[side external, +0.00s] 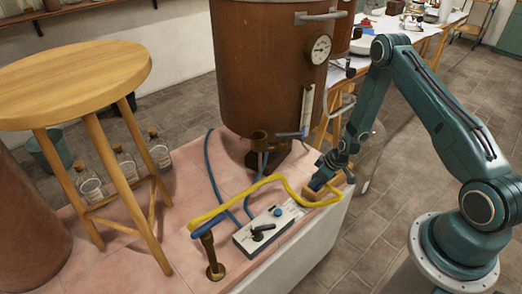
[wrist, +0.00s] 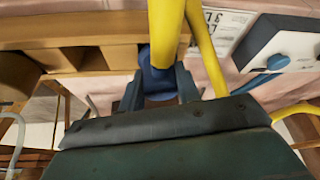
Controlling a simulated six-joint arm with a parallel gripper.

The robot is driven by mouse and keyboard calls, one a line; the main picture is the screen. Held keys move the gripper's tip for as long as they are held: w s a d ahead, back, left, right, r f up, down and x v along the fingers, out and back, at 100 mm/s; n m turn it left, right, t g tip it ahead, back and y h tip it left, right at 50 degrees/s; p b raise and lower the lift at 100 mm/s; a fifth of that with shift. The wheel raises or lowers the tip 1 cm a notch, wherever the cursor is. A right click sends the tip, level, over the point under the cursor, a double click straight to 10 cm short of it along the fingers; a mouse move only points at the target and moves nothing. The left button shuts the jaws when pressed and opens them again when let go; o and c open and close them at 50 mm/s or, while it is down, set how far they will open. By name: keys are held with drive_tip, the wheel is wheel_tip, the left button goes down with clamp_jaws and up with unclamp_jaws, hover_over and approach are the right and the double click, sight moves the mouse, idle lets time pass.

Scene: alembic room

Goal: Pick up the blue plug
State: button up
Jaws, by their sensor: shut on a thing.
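The blue plug (wrist: 157,78) sits between the two fingers of my gripper (wrist: 159,92) in the wrist view. My gripper is shut on it. A yellow hose (wrist: 166,28) runs up from the plug's end. In the side view my gripper (side external: 319,183) is low at the right edge of the pink tiled counter, beside a wooden block (side external: 347,190). The plug is small there and partly covered by the fingers. I cannot tell whether it touches the wood.
A control box (side external: 268,228) with a blue knob lies left of my gripper. A copper boiler (side external: 265,70) stands behind. A wooden stool (side external: 75,85) and several corked bottles are left. Open floor lies right.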

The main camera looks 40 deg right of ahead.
drive_tip(key=shift+r, duration=0.15)
wheel_tip(320, 180, up, 20)
idle(1.0)
idle(0.7)
drive_tip(key=w+a+r+m+h, duration=0.1)
drive_tip(key=a+r, duration=0.1)
drive_tip(key=a, duration=0.5)
drive_tip(key=a+r+m, duration=0.1)
drive_tip(key=a+r, duration=0.1)
drive_tip(key=a, duration=0.5)
drive_tip(key=w+a+r+n, duration=0.1)
drive_tip(key=w+r, duration=0.2)
drive_tip(key=r, duration=0.1)
drive_tip(key=w+a+r+n+y, duration=0.1)
drive_tip(key=w+r, duration=0.3)
drive_tip(key=w+a+r+n, duration=0.1)
drive_tip(key=w+r, duration=0.2)
drive_tip(key=shift+w+a+r, duration=0.15)
drive_tip(key=shift+a+r, duration=0.2)
drive_tip(key=shift+r, duration=0.05)
drive_tip(key=shift+f, duration=0.1)
drive_tip(key=shift+f, duration=2.4)
